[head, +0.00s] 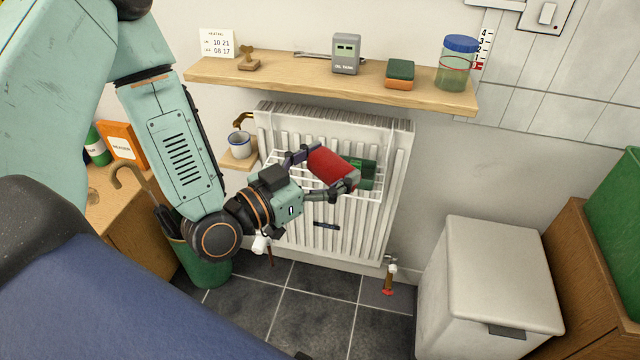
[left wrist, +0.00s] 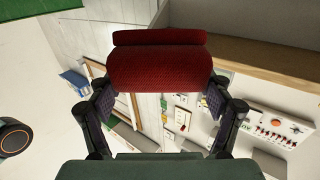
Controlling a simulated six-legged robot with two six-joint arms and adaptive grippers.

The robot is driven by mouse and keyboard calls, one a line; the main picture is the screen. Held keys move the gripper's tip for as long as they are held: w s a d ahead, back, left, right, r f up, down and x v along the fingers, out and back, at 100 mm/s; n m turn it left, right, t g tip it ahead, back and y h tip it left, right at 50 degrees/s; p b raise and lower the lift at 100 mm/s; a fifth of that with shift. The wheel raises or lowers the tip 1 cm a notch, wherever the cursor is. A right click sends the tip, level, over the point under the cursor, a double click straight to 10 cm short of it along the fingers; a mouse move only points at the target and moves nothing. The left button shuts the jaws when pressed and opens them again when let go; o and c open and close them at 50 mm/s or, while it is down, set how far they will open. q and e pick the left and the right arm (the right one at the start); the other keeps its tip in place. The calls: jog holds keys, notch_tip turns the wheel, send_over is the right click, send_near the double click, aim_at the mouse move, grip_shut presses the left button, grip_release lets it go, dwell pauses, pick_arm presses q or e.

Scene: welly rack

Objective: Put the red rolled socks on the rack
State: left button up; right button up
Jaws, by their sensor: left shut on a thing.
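The red rolled socks (head: 330,166) are held between the fingers of my left gripper (head: 326,172), which is shut on them in front of the radiator. They also show in the left wrist view (left wrist: 160,68), gripped on both sides by the fingers of my left gripper (left wrist: 160,100). The white wire rack (head: 284,160) hangs on the front of the white radiator (head: 300,225). A dark green item (head: 368,172) is on the rack just right of the socks. In the head view the socks overlap the rack; I cannot tell whether they touch it. My right gripper is not in view.
A wooden shelf (head: 300,82) above the radiator holds a grey device (head: 346,54), a sponge (head: 400,73) and a jar (head: 456,64). A mug (head: 240,144) stands on a small ledge at left. A pale grey box (head: 490,275) stands at right.

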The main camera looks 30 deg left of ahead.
pick_arm(q)
jog(key=w+a+f+n+t+y+b, duration=0.1)
jog(key=w+a+n+y+b, duration=0.3)
jog(key=a, duration=0.3)
jog(key=w+a+f+n+y+b, duration=0.2)
jog(key=w+a+n+y, duration=0.1)
jog(key=w+a+y, duration=0.4)
jog(key=f+b, duration=0.1)
jog(key=f, duration=0.1)
jog(key=a+f+b, duration=0.1)
jog(key=f, duration=0.1)
jog(key=s+f+b, duration=0.1)
jog(key=f, duration=0.1)
jog(key=shift+a+f, duration=0.2)
jog(key=shift+f, duration=0.05)
jog(key=f+b, duration=0.2)
jog(key=f, duration=0.1)
jog(key=shift+s+f, duration=0.2)
jog(key=shift+f, duration=0.05)
jog(key=shift+w, duration=0.1)
jog(key=shift+f, duration=0.15)
